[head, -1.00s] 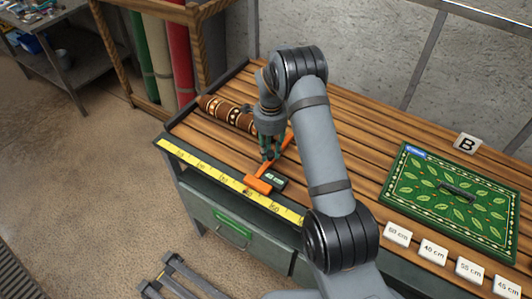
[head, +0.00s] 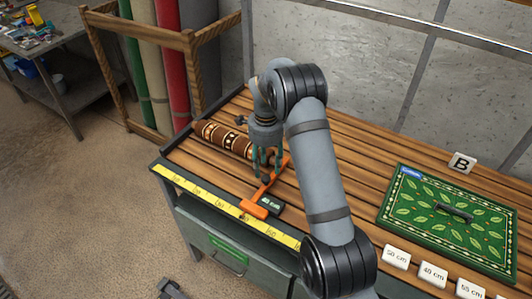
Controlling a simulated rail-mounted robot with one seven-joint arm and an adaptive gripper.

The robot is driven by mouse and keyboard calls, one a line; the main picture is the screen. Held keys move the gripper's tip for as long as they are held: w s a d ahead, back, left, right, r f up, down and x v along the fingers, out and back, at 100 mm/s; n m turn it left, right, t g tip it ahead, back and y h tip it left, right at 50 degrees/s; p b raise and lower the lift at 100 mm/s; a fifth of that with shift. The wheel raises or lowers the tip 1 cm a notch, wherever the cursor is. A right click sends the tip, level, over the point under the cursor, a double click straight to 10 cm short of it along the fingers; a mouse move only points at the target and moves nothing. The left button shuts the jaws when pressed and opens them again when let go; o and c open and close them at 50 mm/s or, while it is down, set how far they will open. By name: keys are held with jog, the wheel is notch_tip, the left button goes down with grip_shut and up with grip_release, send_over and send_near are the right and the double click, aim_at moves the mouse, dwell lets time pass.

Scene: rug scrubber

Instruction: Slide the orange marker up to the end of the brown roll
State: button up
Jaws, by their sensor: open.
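The orange marker (head: 254,209) lies near the front edge of the slatted bench, with a small dark readout (head: 270,204) beside its head. Its thin orange bar runs back and right, partly behind my gripper. The brown patterned roll (head: 217,138) lies to the left and behind. Its right end is partly hidden by my gripper, so I cannot tell whether the bar touches it. My gripper (head: 266,172) points down over the orange bar, open, with its fingers apart. I cannot tell whether the fingertips straddle the bar or hover above it.
A yellow measuring tape (head: 205,199) runs along the bench's front edge. A green leaf-patterned mat (head: 420,218) lies at right, with white length cards (head: 397,256) before it and a B card (head: 461,162) behind. Rolled rugs (head: 172,60) stand in a wooden rack at back left.

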notch_tip(320, 180, up, 7)
dwell(0.3)
jog(key=shift+f, duration=0.2)
